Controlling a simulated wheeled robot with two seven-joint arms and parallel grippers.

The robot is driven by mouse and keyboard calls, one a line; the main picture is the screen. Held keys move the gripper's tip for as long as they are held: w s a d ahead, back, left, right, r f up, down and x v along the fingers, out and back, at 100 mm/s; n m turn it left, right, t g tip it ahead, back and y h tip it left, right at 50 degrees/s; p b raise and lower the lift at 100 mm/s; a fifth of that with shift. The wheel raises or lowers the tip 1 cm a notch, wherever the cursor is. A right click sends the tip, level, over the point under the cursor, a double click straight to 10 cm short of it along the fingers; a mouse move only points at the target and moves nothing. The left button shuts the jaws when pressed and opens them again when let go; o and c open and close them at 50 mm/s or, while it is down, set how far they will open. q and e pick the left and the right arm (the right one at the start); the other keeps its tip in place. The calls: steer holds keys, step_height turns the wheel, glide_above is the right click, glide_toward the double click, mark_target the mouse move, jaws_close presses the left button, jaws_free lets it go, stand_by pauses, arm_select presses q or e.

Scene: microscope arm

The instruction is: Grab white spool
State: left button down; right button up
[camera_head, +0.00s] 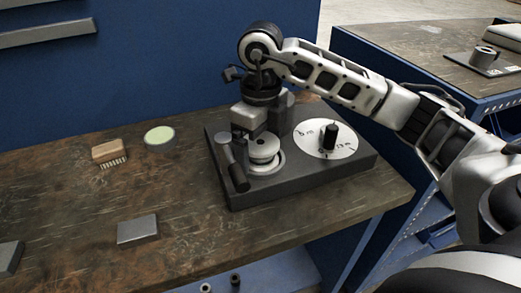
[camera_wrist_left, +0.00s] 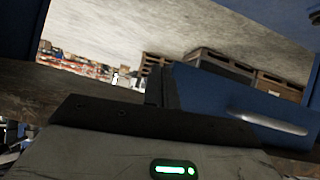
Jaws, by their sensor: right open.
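The white spool (camera_head: 263,148) sits upright on a pale ring at the left part of a dark grey device base (camera_head: 300,183) on the workbench. My right gripper (camera_head: 256,128) reaches in from the right, pointing down, just above and behind the spool. It is open, and its fingers partly overlap the device parts, so contact with the spool cannot be told. My left gripper (camera_wrist_left: 160,88) shows only in the left wrist view, as dark parts away from the spool; its jaw state is unclear.
A white dial (camera_head: 341,145) with a black knob (camera_head: 329,136) is right of the spool. A brush (camera_head: 109,152), a green-topped round tin (camera_head: 160,137) and a grey block (camera_head: 137,231) lie left. The bench front-centre is clear.

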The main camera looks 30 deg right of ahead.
steer(key=c, duration=1.1)
steer(key=shift+r, duration=0.1)
